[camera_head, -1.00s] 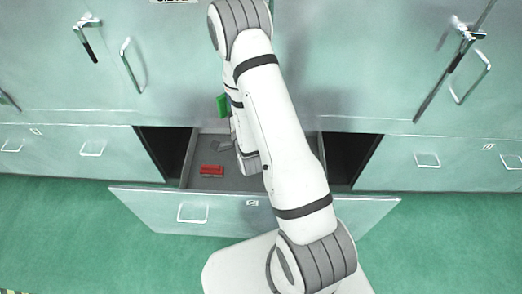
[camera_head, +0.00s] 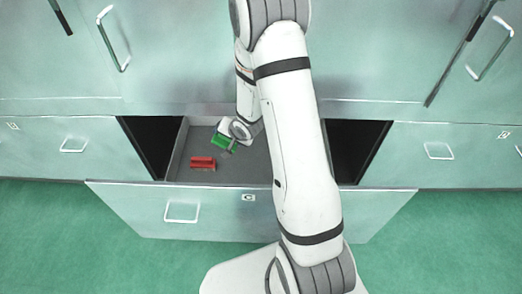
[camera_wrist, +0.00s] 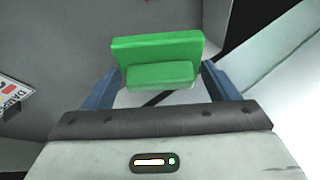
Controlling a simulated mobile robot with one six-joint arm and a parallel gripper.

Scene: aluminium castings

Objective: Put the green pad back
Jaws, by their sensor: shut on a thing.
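The green pad (camera_wrist: 158,50) is held between the two blue-grey fingers of my gripper (camera_wrist: 160,82) in the wrist view. In the head view the green pad (camera_head: 223,141) is over the open drawer (camera_head: 174,150), in its left half, behind the red pad. My gripper (camera_head: 228,144) is shut on it there. The drawer has a grey inside. Whether the pad touches the drawer floor I cannot tell. My arm hides the drawer's right part.
A red pad (camera_head: 203,162) lies on the drawer floor at the front left, close to the green one. Cabinet doors with handles (camera_head: 113,40) stand above the drawer. Closed drawers flank it. In the wrist view a white label (camera_wrist: 14,92) shows at the left.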

